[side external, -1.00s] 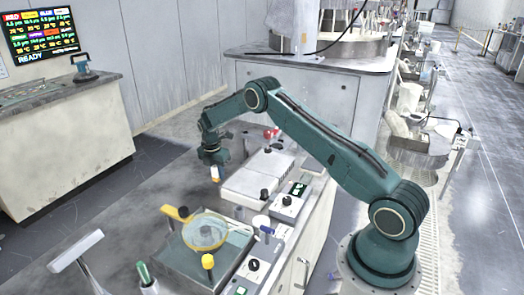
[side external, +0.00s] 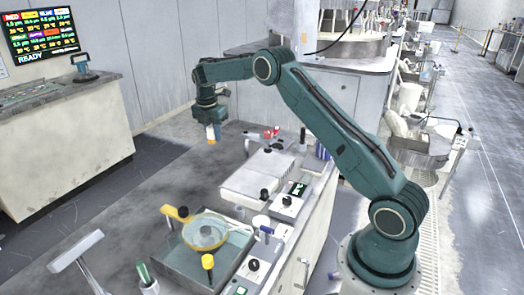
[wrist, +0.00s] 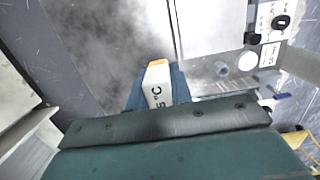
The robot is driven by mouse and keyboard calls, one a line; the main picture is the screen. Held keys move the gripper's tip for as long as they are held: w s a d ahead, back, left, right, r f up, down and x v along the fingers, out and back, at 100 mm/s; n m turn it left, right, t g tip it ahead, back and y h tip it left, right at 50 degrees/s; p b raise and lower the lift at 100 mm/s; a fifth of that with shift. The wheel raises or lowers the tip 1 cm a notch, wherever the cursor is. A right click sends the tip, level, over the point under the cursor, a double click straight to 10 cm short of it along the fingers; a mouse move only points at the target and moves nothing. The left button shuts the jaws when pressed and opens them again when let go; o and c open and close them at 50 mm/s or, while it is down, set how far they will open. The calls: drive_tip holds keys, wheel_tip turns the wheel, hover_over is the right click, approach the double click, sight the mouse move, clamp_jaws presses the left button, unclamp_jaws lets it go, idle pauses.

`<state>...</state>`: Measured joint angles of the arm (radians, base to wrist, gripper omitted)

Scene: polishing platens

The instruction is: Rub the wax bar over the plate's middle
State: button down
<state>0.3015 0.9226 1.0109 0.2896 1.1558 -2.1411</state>
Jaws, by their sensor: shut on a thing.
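My gripper (side external: 208,122) is shut on the wax bar (side external: 211,134), a small white bar with an orange end. The gripper hangs in the air above the grey worktop, apart from any surface. The gripper is well behind and above the plate.
A flat white block (side external: 258,172) lies on the bench behind the tray. A control box with a black knob (side external: 288,203) stands beside it. The worktop (side external: 130,205) left of the tray is largely clear.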

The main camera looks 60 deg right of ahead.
drive_tip(key=shift+d, duration=0.1)
idle(0.6)
drive_tip(key=s+d+f, duration=0.5)
drive_tip(key=s+f, duration=0.1)
drive_tip(key=s, duration=0.2)
drive_tip(key=shift+s+f, duration=0.35)
drive_tip(key=shift+f, duration=0.05)
